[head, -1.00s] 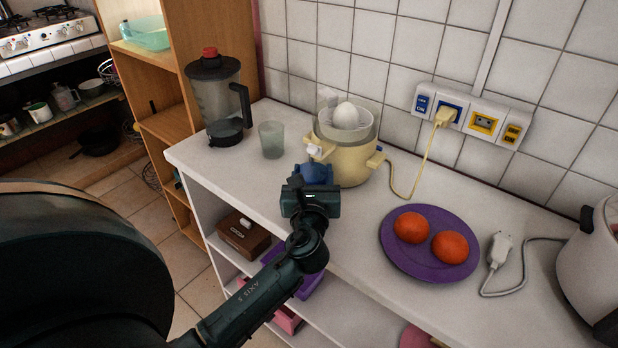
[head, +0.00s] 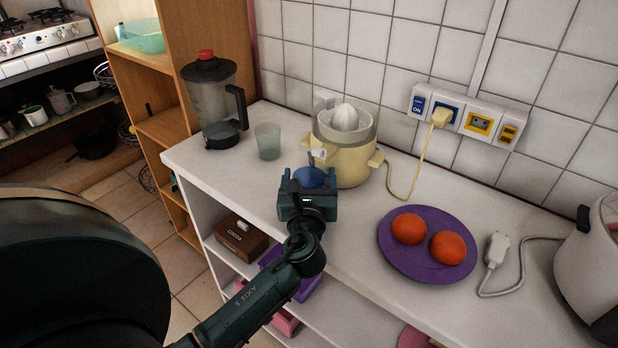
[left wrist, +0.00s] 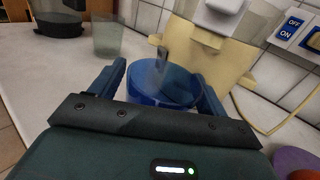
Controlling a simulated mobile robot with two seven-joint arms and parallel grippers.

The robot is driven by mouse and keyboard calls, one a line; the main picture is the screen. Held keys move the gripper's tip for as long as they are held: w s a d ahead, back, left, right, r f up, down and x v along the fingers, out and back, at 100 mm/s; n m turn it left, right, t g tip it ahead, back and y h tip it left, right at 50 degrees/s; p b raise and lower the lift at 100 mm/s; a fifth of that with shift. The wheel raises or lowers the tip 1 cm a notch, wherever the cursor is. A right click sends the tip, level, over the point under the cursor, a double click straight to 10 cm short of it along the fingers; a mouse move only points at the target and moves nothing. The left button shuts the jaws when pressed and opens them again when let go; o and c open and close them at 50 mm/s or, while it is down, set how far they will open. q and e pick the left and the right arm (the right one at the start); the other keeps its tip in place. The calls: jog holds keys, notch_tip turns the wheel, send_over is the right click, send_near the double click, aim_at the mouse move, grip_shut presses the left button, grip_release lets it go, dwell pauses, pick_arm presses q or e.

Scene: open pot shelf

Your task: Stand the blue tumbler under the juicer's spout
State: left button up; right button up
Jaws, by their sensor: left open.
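The blue tumbler (head: 310,177) stands on the counter just in front of the cream juicer (head: 350,165). The juicer's white spout (head: 317,153) is close above the tumbler's far rim in the head view. In the left wrist view the tumbler (left wrist: 165,88) looks upright, with the spout (left wrist: 161,56) at its far side. My left gripper (head: 309,180) is open, with one finger on each side of the tumbler; whether they touch it I cannot tell. The gripper body hides the tumbler's lower near side. My right gripper is not in view.
A frosted glass (head: 268,141) and a blender (head: 217,105) stand left of the juicer. A purple plate (head: 400,258) with two oranges, a white plug (head: 495,250) and a white appliance (head: 590,260) are to the right. The yellow cord (head: 403,190) runs beside the juicer.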

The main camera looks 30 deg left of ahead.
pick_arm(q)
jog(key=b+v, duration=0.1)
jog(key=v, duration=1.1)
jog(key=shift+s+d, duration=0.35)
jog(key=shift+s, duration=0.15)
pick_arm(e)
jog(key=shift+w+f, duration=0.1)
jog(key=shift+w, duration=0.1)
